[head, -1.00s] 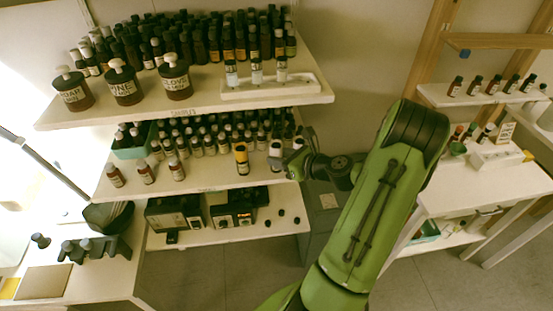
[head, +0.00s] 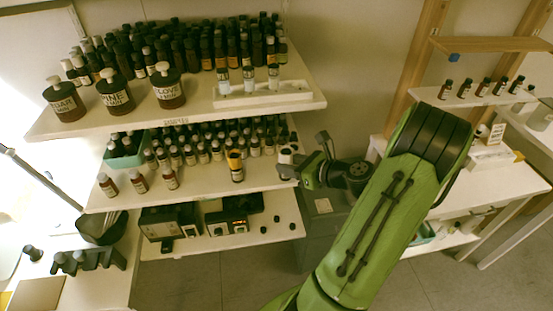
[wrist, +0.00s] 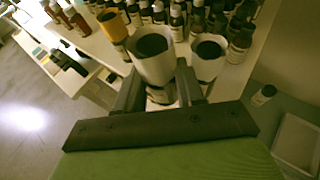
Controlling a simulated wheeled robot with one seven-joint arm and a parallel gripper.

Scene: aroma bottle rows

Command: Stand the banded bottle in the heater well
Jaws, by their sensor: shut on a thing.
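My gripper (wrist: 160,92) is shut on a white-topped bottle (wrist: 153,62) with a dark round top. The bottle has a pale label low down, between the fingers. In the head view, my gripper (head: 296,172) is at the right end of the middle shelf, and a white-topped bottle (head: 286,154) shows beside it. A second white-topped bottle (wrist: 208,58) stands just right of the held one. A bottle with a yellow band (head: 236,166) stands to the left on this shelf; it also shows in the wrist view (wrist: 112,26). I cannot tell which object has the heater well.
Rows of small dark bottles (head: 205,150) fill the back of the middle shelf (head: 205,190). Above is a shelf with pump bottles (head: 115,92) and a white rack (head: 262,97). Dark boxes with dials (head: 228,221) stand below. A side bench (head: 475,185) is at right.

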